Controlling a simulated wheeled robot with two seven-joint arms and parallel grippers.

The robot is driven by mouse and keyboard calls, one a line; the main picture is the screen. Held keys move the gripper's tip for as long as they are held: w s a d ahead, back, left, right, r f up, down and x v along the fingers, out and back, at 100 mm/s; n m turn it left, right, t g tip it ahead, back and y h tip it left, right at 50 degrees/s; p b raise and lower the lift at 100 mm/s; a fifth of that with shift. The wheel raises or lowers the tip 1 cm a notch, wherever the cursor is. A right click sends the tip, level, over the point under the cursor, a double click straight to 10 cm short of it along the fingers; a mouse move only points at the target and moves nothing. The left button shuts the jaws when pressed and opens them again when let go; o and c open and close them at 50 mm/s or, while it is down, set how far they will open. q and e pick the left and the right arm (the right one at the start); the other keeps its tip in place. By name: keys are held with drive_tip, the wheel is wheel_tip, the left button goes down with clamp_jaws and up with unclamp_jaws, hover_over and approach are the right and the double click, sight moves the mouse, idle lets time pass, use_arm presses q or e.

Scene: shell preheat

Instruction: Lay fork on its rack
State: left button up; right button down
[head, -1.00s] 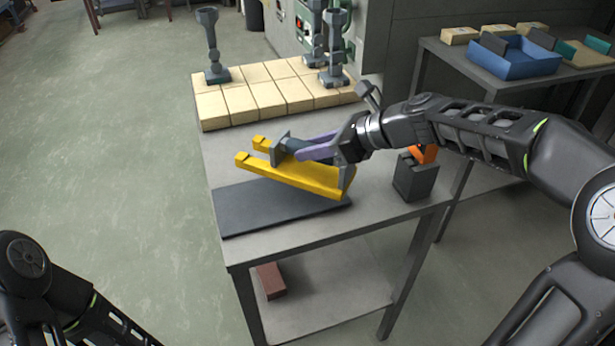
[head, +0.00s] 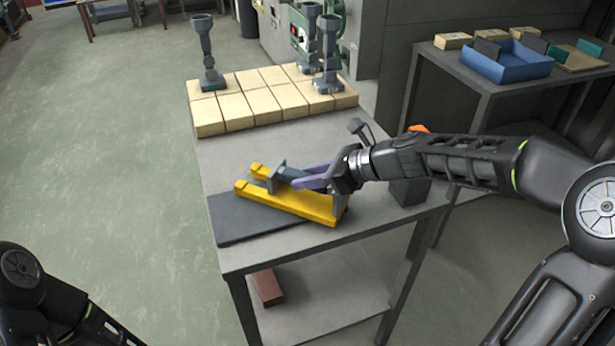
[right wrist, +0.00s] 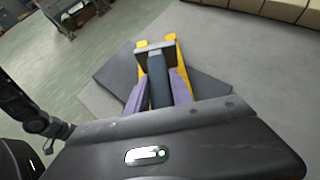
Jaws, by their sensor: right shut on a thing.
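The yellow fork (head: 289,204) has two parallel tines and a grey grip with an end plate; its tines point left in the head view. My right gripper (head: 301,180), with purple fingers, is shut on the grey grip (right wrist: 157,82). The fork is low over a flat dark slab (head: 236,222), which could be its rack, at the table's near left. I cannot tell whether the fork touches the slab. The tines also show beyond the end plate in the right wrist view (right wrist: 169,40). My left gripper is out of view; only part of that arm shows at bottom left.
Pale blocks (head: 235,108) cover the table's back, with several grey upright pieces (head: 208,58) on them. A dark grey box (head: 408,190) stands right of my gripper, partly behind my arm. A blue bin (head: 507,65) sits on another table. A red-brown block (head: 268,288) lies on the lower shelf.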

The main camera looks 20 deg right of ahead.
drive_tip(key=shift+f, duration=0.1)
drive_tip(key=c, duration=1.1)
unclamp_jaws()
drive_tip(key=shift+d, duration=0.1)
drive_tip(key=v, duration=1.2)
